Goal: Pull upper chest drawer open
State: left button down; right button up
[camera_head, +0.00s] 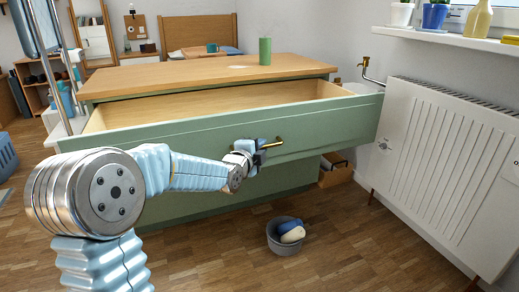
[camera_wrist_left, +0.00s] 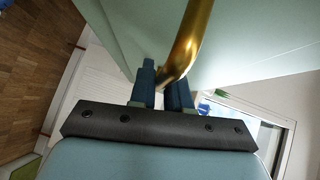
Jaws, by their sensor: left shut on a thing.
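The green chest (camera_head: 250,176) with a wooden top stands in front of me in the head view. Its upper drawer (camera_head: 335,124) is pulled well out, and its bare wooden inside shows. My left gripper (camera_head: 258,146) is at the brass handle (camera_head: 274,144) on the drawer front. In the left wrist view my left gripper (camera_wrist_left: 164,88) has its dark fingers shut on the curved end of the brass handle (camera_wrist_left: 186,45). My right gripper is not in view.
A white radiator (camera_head: 445,160) stands close to the drawer's right end. A grey bucket (camera_head: 284,238) with items in it stands on the floor below. A green cylinder (camera_head: 265,51) and a cup (camera_head: 212,48) show at the chest top. The floor in front is mostly clear.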

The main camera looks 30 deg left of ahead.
pick_arm(q)
jog(key=shift+s+d+f, duration=0.1)
dwell(0.3)
jog(key=c, duration=1.2)
grip_release()
jog(key=s+p, duration=0.1)
jog(key=s, duration=0.3)
jog(key=s+r+p, duration=0.1)
jog(key=s, duration=0.4)
jog(key=s+d+r+p, duration=0.1)
jog(key=s, duration=0.3)
jog(key=shift+s, duration=0.3)
